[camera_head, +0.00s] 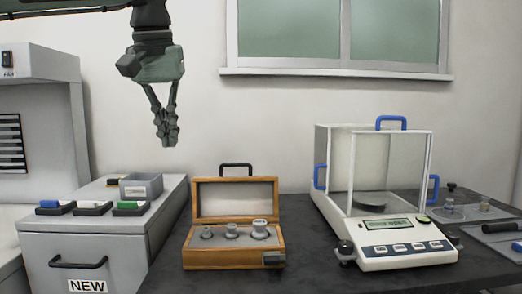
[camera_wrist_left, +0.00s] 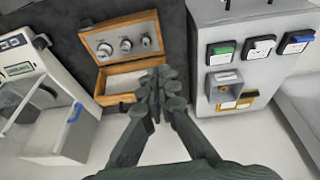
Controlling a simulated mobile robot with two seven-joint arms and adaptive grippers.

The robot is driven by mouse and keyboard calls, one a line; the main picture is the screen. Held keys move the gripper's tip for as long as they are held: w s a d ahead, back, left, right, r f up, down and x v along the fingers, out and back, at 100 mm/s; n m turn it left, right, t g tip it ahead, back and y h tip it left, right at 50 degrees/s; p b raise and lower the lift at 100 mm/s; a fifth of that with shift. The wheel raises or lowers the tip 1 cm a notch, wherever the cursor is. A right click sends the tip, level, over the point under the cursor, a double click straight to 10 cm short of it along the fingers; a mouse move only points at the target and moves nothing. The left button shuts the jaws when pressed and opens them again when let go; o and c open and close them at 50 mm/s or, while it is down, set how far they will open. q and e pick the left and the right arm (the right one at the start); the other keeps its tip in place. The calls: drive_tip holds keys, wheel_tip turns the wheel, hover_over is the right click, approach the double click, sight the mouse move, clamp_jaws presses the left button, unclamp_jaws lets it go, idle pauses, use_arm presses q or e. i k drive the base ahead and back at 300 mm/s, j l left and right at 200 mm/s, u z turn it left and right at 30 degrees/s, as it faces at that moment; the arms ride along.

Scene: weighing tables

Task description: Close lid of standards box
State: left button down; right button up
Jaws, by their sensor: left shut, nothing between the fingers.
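The standards box (camera_head: 212,257) is a wooden box on the dark table. Its lid (camera_head: 234,182) stands open, roughly upright at the back, with a pale inner face and a black handle (camera_head: 236,166) above its top edge. Three grey metal weights (camera_head: 232,231) of different sizes stand in the box. My left gripper (camera_head: 168,138) is shut and empty, pointing down, above and to the left of the box, touching nothing. In the left wrist view, the box (camera_wrist_left: 92,40) is seen inverted, and the gripper fingers (camera_wrist_left: 157,95) cover the lid's right edge. My right gripper is not in view.
A balance (camera_head: 395,262) with a glass case and blue handles stands right of the box. A grey cabinet (camera_head: 50,245) at the left carries small trays with coloured blocks and a grey bin (camera_head: 141,187). The table (camera_head: 305,245) between box and balance is bare.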

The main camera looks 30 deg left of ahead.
sight(220, 198)
drive_tip(key=i, duration=0.9)
